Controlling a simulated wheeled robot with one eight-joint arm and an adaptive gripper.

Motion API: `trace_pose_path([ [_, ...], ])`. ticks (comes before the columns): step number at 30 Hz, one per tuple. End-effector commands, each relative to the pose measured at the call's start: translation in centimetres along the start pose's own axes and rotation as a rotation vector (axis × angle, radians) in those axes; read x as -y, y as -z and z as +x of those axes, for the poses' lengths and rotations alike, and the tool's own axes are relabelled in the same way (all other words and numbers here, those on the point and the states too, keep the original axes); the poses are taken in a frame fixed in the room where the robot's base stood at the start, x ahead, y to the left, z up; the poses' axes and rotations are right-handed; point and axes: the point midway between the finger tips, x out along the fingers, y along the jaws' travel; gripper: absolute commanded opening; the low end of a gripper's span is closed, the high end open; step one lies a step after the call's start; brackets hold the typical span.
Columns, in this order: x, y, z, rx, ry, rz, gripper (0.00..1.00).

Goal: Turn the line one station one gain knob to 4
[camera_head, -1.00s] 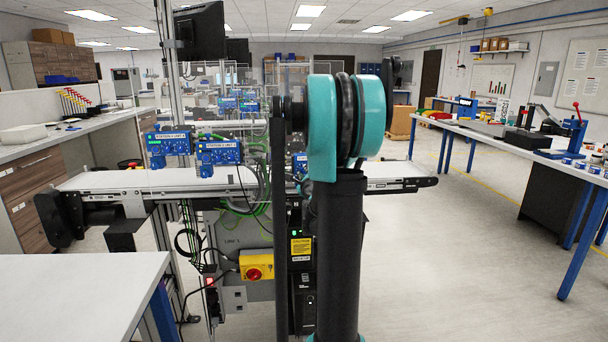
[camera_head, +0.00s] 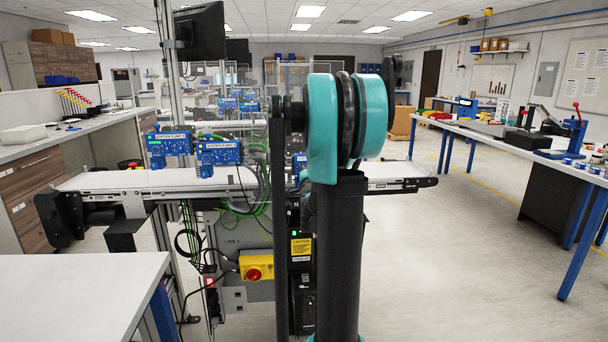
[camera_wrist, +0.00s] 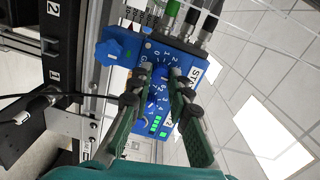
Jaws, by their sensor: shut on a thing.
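In the wrist view a blue station box (camera_wrist: 196,60) fills the middle, with a label starting "ST" partly covered by a finger. Its face has a dial (camera_wrist: 161,74) with white numbers and a lit green bar display (camera_wrist: 158,126). My gripper (camera_wrist: 156,82) has one finger on each side of the dial's centre and is shut on the gain knob, which the fingers mostly hide. Its pointer position cannot be read clearly. In the head view my arm hides the gripper; part of a blue box (camera_head: 300,164) shows beside the arm.
Cables (camera_wrist: 190,22) leave the box's top. In the head view, two other blue station boxes (camera_head: 168,143) (camera_head: 219,153) hang over the conveyor belt (camera_head: 110,180). A yellow switch box (camera_head: 256,266) is below.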

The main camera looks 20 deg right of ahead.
Motion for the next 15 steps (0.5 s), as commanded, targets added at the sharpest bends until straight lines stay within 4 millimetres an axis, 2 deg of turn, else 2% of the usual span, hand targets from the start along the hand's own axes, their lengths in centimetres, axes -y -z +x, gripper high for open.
trace_pose_path([
  [15,0.02,-0.06,0.00,-0.002,-0.002,-0.071,0.00],
])
